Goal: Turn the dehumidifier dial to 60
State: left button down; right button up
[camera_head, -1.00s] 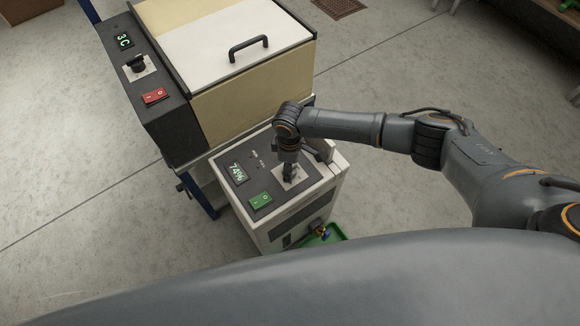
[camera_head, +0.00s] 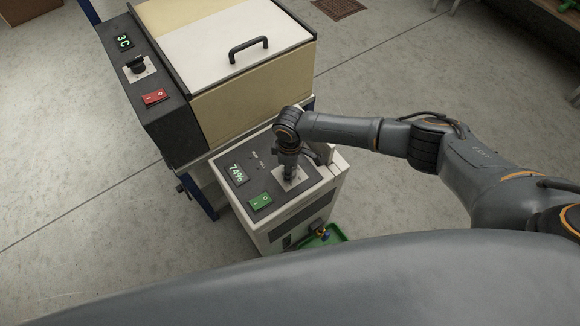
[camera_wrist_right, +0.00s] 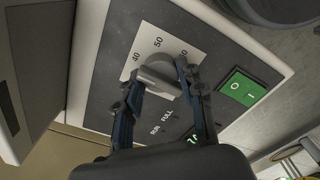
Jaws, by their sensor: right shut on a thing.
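The dehumidifier (camera_head: 283,225) is a pale box with a dark top panel, below the middle of the head view. Its display (camera_head: 238,174) reads 74%. Its green switch (camera_head: 260,201) also shows in the wrist view (camera_wrist_right: 242,87). The grey dial (camera_wrist_right: 160,72) sits on a pale scale plate (camera_wrist_right: 150,42) with 40, 50 and a partly covered number ending in 0. My right gripper (camera_wrist_right: 158,82) reaches down over the panel and is shut on the dial, one finger on each side. The dial's exact pointing is hard to read. My left gripper is not in view.
A larger cabinet (camera_head: 225,60) with a handled lid stands beside the dehumidifier, with its own black knob (camera_head: 137,64), red switch (camera_head: 154,97) and 3C display. A green tray (camera_head: 325,238) lies on the floor at right. The floor at left is clear.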

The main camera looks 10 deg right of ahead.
jog(key=shift+s+r+m+p, duration=0.1)
jog(key=shift+r+m+p, duration=0.05)
jog(key=shift+m+p, duration=0.95)
jog(key=m+p, duration=0.2)
jog(key=shift+m, duration=0.4)
jog(key=m+p, duration=0.3)
jog(key=m, duration=0.3)
jog(key=shift+a, duration=0.1)
jog(key=m+p, duration=0.2)
jog(key=m, duration=0.4)
jog(key=shift+m+p, duration=0.3)
jog(key=shift+p, duration=0.1)
jog(key=m, duration=0.3)
jog(key=shift+p, duration=0.3)
jog(key=shift+m, duration=1.7)
